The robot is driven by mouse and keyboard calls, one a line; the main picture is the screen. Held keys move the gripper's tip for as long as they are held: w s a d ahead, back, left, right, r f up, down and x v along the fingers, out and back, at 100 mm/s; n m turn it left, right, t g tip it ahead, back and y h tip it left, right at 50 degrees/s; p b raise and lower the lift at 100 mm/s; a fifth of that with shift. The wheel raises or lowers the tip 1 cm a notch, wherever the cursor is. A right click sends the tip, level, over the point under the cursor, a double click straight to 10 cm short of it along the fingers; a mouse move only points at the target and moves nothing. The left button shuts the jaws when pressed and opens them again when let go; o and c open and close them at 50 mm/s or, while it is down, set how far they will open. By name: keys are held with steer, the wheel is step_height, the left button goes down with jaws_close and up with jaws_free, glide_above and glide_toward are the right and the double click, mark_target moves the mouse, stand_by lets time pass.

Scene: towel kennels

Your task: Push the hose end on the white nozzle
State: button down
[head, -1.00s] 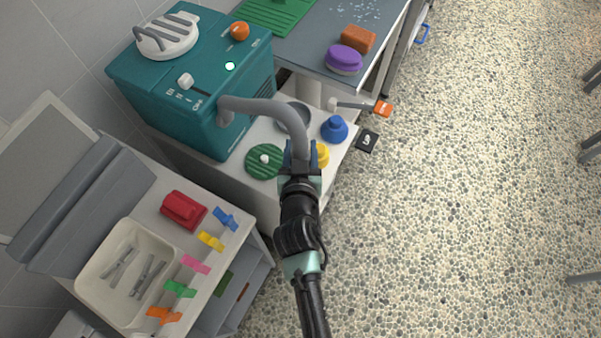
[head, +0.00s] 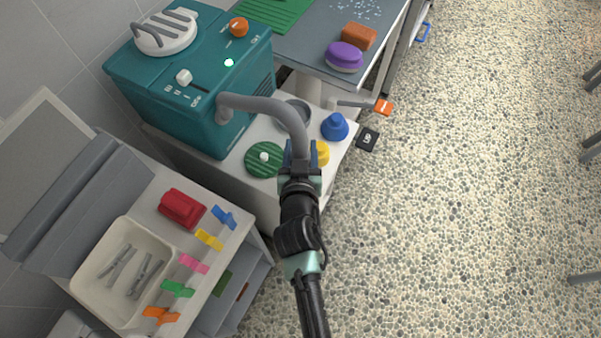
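A grey hose (head: 262,104) arches from the side of the teal machine (head: 190,85) down to my gripper (head: 300,160). My gripper's fingers lie on both sides of the hose near its end and appear shut on it. The hose tip is hidden by the gripper. A small white knob (head: 264,156) stands on a green ribbed disc (head: 258,169) left of the gripper; I cannot tell whether it is the white nozzle. A blue nozzle-like piece (head: 335,127) is to the upper right. A yellow one (head: 321,153) is partly hidden just right of the gripper.
A cart with a cream tray (head: 92,282), red object (head: 182,207) and coloured clips is lower left.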

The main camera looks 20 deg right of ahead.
steer(key=shift+f+b, duration=0.45)
stand_by(0.6)
